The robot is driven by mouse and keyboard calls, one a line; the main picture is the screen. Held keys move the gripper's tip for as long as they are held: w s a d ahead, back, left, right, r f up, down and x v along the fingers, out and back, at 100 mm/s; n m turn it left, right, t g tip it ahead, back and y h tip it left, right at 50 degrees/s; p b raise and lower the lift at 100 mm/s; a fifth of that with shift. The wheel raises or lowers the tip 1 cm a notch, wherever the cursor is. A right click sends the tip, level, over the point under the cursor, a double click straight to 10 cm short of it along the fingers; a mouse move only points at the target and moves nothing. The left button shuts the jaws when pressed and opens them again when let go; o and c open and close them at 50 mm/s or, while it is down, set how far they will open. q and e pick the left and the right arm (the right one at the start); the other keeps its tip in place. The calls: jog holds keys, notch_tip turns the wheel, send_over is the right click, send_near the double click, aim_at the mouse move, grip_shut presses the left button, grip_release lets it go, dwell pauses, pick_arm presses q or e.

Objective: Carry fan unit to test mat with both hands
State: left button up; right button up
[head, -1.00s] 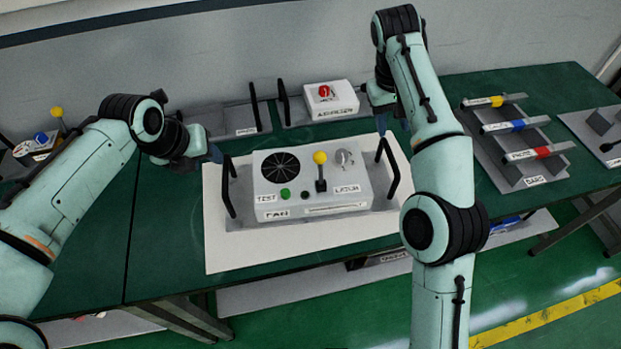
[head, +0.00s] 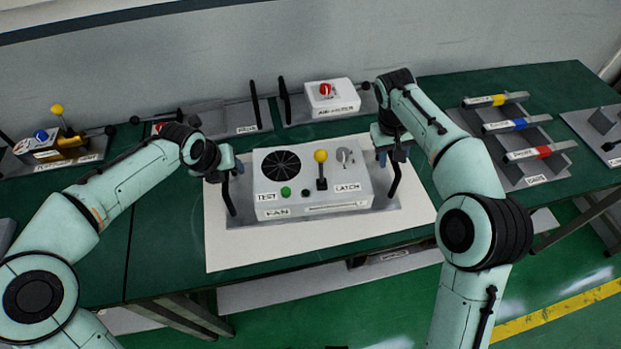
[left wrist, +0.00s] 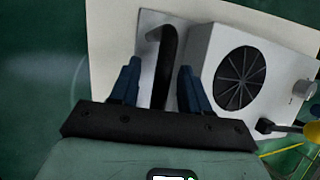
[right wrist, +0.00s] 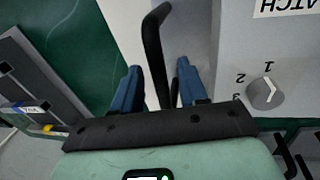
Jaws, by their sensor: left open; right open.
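The fan unit (head: 313,182) is a light grey box with a black round fan grille, a yellow-topped lever, a green button and a knob, on a grey base with a black handle at each end. It rests on the white test mat (head: 235,256). My left gripper (head: 230,172) is at the left handle (left wrist: 163,65); its open fingers stand either side of that handle in the left wrist view. My right gripper (head: 391,156) is at the right handle (head: 394,180); its fingers are open around that handle (right wrist: 155,55) in the right wrist view.
A white box with a red knob (head: 332,95) stands on a grey tray behind the mat. A rack of coloured bars (head: 518,140) lies to the right. A device with yellow and blue knobs (head: 50,145) is at the far left. Green table shows around the mat.

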pick_arm(q)
jog(key=shift+w+d+f, duration=0.1)
jog(key=shift+w+f, duration=0.05)
jog(key=shift+f, duration=0.25)
pick_arm(e)
jog(key=shift+d+f, duration=0.1)
jog(key=shift+f, duration=0.4)
pick_arm(q)
grip_shut()
pick_arm(e)
grip_shut()
pick_arm(q)
jog(key=shift+r, duration=0.15)
pick_arm(e)
jog(key=shift+r, duration=0.15)
